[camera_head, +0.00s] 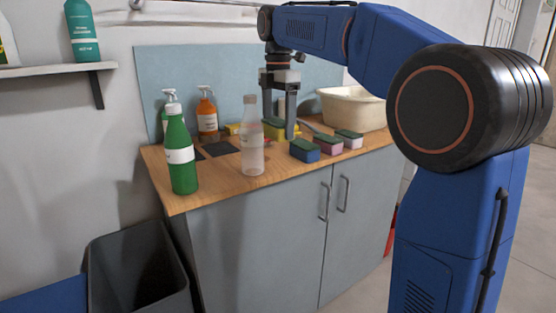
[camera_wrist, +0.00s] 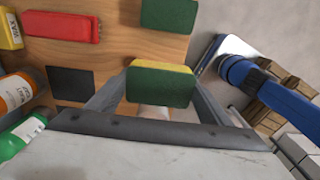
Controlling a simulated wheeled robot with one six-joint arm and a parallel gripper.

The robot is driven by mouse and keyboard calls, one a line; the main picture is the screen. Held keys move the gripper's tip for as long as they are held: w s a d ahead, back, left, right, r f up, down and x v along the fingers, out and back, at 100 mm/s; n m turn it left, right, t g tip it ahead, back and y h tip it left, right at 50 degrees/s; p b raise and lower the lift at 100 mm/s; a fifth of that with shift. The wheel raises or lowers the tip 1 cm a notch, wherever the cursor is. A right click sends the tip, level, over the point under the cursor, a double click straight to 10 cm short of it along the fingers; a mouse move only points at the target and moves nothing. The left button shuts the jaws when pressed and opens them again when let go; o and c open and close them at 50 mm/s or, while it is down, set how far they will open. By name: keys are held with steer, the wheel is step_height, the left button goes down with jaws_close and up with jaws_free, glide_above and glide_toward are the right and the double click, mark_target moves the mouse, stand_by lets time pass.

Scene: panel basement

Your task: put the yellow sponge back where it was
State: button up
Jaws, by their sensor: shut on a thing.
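The yellow sponge (camera_head: 274,130) has a green scouring top. My gripper (camera_head: 279,120) is over the wooden counter and shut on this sponge. In the wrist view the sponge (camera_wrist: 160,85) sits between the two fingertips of my gripper (camera_wrist: 158,88), its green face towards the camera and a yellow edge showing. I cannot tell whether its underside touches the counter. Dark square patches lie on the counter, one (camera_head: 220,148) left of the clear bottle; a dark square (camera_wrist: 70,83) also shows left of the sponge in the wrist view.
A clear bottle (camera_head: 252,145) stands in front of my gripper. A green bottle (camera_head: 181,155) and an orange pump bottle (camera_head: 207,115) stand left. Blue (camera_head: 304,151), pink (camera_head: 328,145) and white (camera_head: 349,139) sponges line the right front. A cream basin (camera_head: 350,108) is behind them.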

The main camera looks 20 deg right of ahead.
mark_target(278, 121)
steer(key=shift+f, duration=4.25)
steer(key=shift+f, duration=0.1)
steer(key=o, duration=1)
step_height(278, 121, up, 12)
steer(key=shift+r, duration=0.15)
